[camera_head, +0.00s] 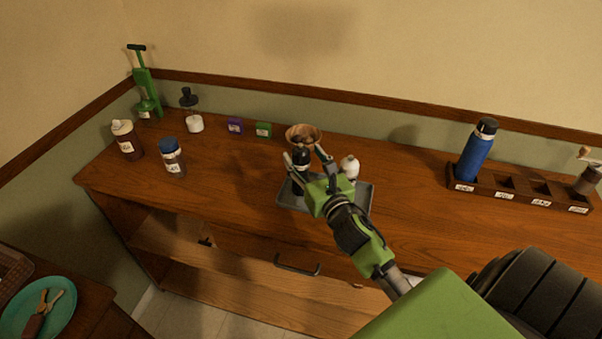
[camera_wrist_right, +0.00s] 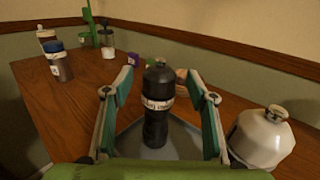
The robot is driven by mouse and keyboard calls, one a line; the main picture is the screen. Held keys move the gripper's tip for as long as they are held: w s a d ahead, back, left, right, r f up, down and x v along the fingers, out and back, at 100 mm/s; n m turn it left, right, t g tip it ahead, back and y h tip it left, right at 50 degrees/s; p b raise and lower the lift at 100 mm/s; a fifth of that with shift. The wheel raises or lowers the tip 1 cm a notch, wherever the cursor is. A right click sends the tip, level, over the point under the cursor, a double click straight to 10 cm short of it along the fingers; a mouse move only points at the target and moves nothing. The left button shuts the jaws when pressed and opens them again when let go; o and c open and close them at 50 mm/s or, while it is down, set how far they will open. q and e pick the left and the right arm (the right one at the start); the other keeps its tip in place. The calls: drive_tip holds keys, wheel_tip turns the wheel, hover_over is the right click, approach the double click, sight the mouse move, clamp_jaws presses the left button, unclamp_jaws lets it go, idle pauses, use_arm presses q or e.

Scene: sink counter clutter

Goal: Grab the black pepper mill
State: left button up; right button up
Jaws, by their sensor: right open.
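The black pepper mill (camera_head: 301,160) stands upright on a grey tray (camera_head: 365,203) on the wooden counter. In the right wrist view the mill (camera_wrist_right: 157,110) shows a white label band and stands between the two fingers, with visible gaps on both sides. My right gripper (camera_head: 305,161) is open around the mill and not closed on it. In the wrist view its fingers (camera_wrist_right: 158,85) reach forward on either side. My left gripper is not in view.
A wooden bowl (camera_head: 304,136) stands just behind the pepper mill. A blue bottle (camera_head: 475,152) stands in a dark rack (camera_head: 520,194) at right. Jars (camera_head: 172,158), small boxes (camera_head: 235,126) and a green press (camera_head: 146,90) stand at left. The counter between is clear.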

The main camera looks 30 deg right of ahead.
drive_tip(key=shift+w+d, duration=0.15)
drive_tip(key=shift+w, duration=0.6)
drive_tip(key=shift+w+d, duration=0.1)
drive_tip(key=shift+w, duration=0.6)
drive_tip(key=shift+s, duration=0.1)
clamp_jaws()
drive_tip(key=shift+r, duration=0.1)
